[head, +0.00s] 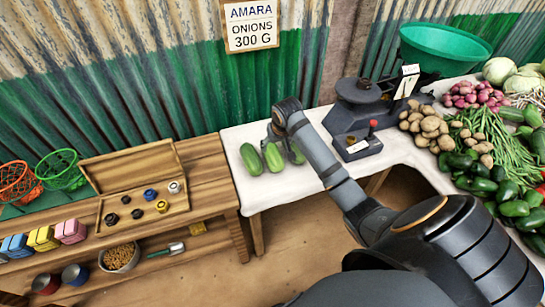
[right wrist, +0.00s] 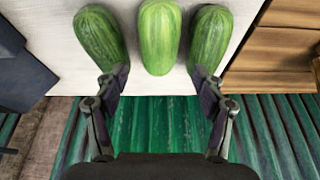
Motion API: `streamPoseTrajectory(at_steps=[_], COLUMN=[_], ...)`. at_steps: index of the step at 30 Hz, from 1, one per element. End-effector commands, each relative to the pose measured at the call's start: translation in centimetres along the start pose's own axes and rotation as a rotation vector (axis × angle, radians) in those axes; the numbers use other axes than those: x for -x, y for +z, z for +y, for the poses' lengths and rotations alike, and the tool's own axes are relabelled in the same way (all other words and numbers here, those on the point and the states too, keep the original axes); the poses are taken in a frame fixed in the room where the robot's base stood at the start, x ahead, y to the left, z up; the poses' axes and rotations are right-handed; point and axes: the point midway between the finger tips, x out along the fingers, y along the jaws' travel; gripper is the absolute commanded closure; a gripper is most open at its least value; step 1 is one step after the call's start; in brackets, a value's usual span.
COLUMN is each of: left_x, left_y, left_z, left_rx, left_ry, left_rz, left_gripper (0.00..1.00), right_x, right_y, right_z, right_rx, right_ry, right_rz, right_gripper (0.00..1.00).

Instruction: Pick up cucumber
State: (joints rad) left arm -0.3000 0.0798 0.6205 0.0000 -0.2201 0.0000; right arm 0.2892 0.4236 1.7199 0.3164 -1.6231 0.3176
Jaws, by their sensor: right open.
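Three green cucumbers lie side by side on the white tabletop: the left one (head: 250,159), the middle one (head: 273,157) and the right one (head: 295,154). In the right wrist view the middle cucumber (right wrist: 160,35) is paler and points between the spread fingers, and the outer two (right wrist: 101,38) (right wrist: 211,38) lie either side. My right gripper (head: 274,132) is open and empty over the wall-side ends of the cucumbers. In the right wrist view its fingertips (right wrist: 160,82) overlap the ends of the outer cucumbers; contact cannot be told. My left gripper is out of view.
A dark balance scale (head: 360,115) stands right of the cucumbers. A wooden bench (head: 210,170) with a box of weights (head: 145,200) is at the left. A corrugated wall (head: 240,85) rises behind. Potatoes (head: 425,122) and other vegetables cover the right table.

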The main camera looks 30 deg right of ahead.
Motion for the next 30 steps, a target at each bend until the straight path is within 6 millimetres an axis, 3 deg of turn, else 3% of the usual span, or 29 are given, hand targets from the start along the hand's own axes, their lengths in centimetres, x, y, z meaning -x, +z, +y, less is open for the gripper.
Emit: streamPoseTrajectory(at_steps=[6, 14, 21, 30], left_x=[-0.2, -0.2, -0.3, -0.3], left_y=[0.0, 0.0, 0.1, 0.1], left_z=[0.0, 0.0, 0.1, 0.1], left_rx=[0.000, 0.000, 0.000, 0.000], left_ry=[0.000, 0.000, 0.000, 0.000], left_rz=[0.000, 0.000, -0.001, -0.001], left_gripper=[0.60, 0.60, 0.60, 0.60], right_x=[-3.8, -5.0, -9.0, -9.7], right_y=[0.1, -0.1, -0.4, -0.4], right_z=[0.0, 0.0, 0.1, 0.1], right_rx=[0.000, 0.001, 0.001, 0.003], right_ry=[-0.001, -0.001, -0.001, 0.000], right_rz=[-0.003, -0.001, -0.002, 0.000], right_gripper=[0.30, 0.30, 0.30, 0.30])
